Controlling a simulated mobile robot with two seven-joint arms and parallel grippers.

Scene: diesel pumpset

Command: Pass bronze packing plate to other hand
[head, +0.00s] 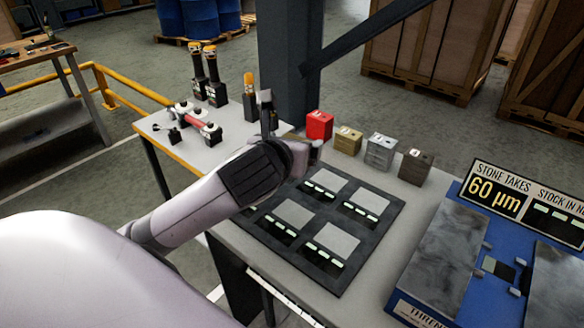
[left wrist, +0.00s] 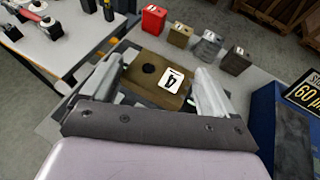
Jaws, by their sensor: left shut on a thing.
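The bronze packing plate (left wrist: 148,55) is a brown block with a dark round hole and a white tag reading 4. It sits between the two fingers of my left gripper (left wrist: 158,84), which is shut on it. In the head view my left gripper (head: 290,138) is above the far left edge of the dark tray, and the wrist hides most of the plate. My right gripper is in neither view.
A red block (head: 319,126), a tan block (head: 348,140), a grey block (head: 380,152) and a dark block (head: 416,167) stand in a row behind the dark tray (head: 386,238). A blue fixture (head: 455,215) is at right. A steel post (head: 287,60) rises behind.

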